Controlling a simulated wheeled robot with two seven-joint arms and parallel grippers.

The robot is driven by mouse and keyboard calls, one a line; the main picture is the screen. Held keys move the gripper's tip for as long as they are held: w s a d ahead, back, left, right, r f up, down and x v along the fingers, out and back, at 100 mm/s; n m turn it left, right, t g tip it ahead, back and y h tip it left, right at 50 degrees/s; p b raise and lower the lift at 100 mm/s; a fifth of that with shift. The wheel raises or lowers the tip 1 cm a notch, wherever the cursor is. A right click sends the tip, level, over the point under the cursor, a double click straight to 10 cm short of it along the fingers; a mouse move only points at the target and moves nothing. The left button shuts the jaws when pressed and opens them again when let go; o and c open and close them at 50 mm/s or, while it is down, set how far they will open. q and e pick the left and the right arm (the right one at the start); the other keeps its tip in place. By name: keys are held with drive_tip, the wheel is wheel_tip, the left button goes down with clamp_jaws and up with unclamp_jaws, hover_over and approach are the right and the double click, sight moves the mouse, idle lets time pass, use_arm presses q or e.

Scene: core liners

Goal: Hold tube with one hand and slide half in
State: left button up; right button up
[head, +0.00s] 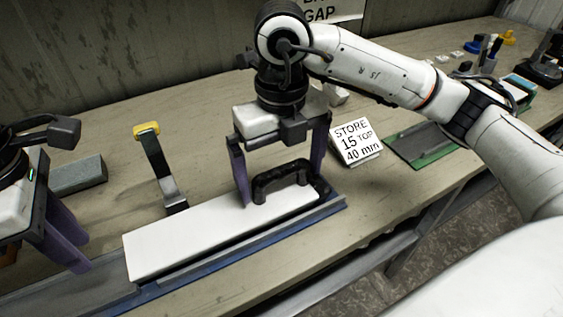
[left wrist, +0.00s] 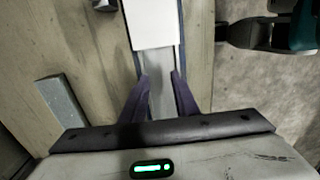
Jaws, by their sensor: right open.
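A long white block (head: 190,236) with a black handle (head: 262,191) at its far end lies along a grey metal channel (head: 328,207), which I take to be the tube. My right gripper (head: 282,196) is open, with its purple fingers apart around the handle end. My left gripper (head: 70,262) is at the left edge, by the channel's near end. In the left wrist view, its fingers (left wrist: 161,80) are apart on either side of the grey channel (left wrist: 158,62); the white block (left wrist: 152,22) lies ahead. Whether they touch the channel is unclear.
A blue strip (head: 240,257) runs under the channel near the bench's front edge. A "STORE 15 TOP 40 mm" sign (head: 356,141) and a green tray (head: 437,155) are to the right.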

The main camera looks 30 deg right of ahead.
wheel_tip(320, 180, up, 12)
idle(0.5)
idle(0.4)
